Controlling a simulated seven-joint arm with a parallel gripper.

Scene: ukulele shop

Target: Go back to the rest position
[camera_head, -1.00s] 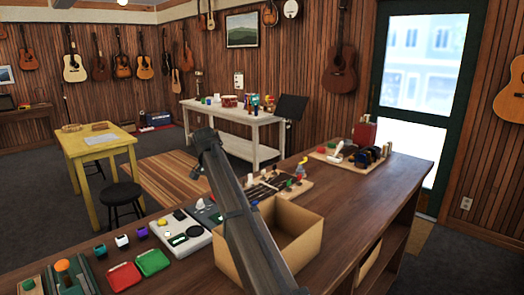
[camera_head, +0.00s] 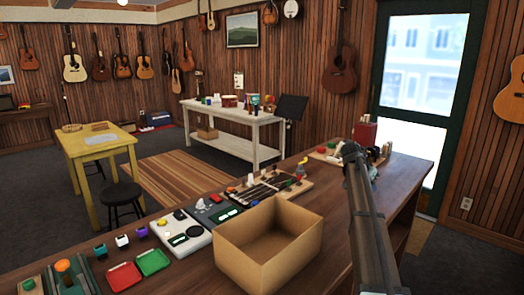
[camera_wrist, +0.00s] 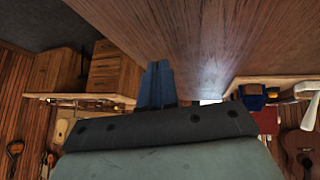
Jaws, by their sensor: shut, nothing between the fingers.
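My gripper (camera_wrist: 157,66) shows in the wrist view as two dark blue-grey fingers pressed together, shut and empty. The brown wooden counter (camera_wrist: 200,35) fills the upper part of that view, beyond the fingertips. In the head view my arm reaches up over the right part of the counter (camera_head: 325,207), right of the open cardboard box. The fingers cannot be made out in the head view.
The open, empty-looking cardboard box (camera_head: 240,262) stands mid-counter. A board with tools and small items (camera_head: 322,157) lies at the far right end, partly behind my arm. A red tray (camera_head: 123,276), green tray (camera_head: 152,262) and small devices fill the left side.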

